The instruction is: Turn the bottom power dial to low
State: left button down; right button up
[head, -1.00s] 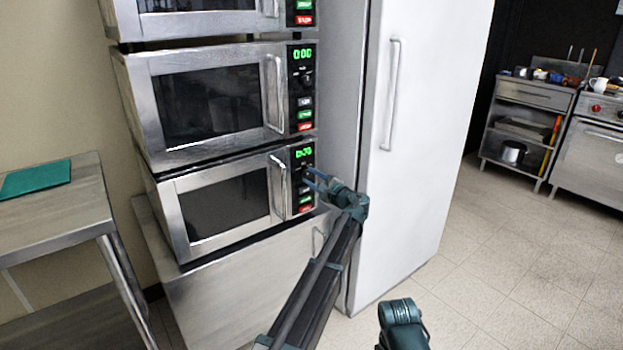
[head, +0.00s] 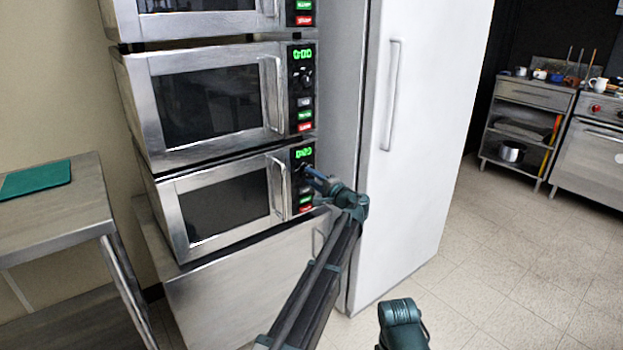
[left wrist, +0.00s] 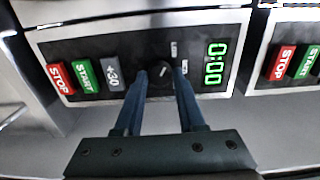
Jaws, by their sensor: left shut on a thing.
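Three microwaves are stacked one above another. The bottom microwave (head: 222,203) has a black control panel with a green display (head: 304,153). In the left wrist view its dark round power dial (left wrist: 160,76) sits between my fingertips, with a light pointer mark on it and small white labels to its side. My left gripper (head: 311,172) reaches this panel from the right. It is shut on the dial, and its two blue fingers (left wrist: 160,84) lie on either side of it. In the head view the gripper covers the dial.
The middle microwave (head: 215,100) stands directly above. A white fridge (head: 425,130) is close to the right of my left arm. A steel table (head: 75,215) with a green board (head: 35,179) is at the left. Open tiled floor lies at the right.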

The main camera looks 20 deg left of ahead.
dwell(0.3)
pick_arm(q)
jog(key=c, duration=0.5)
grip_release()
jog(key=v, duration=1.3)
jog(key=shift+s+d, duration=0.25)
jog(key=shift+d, duration=0.05)
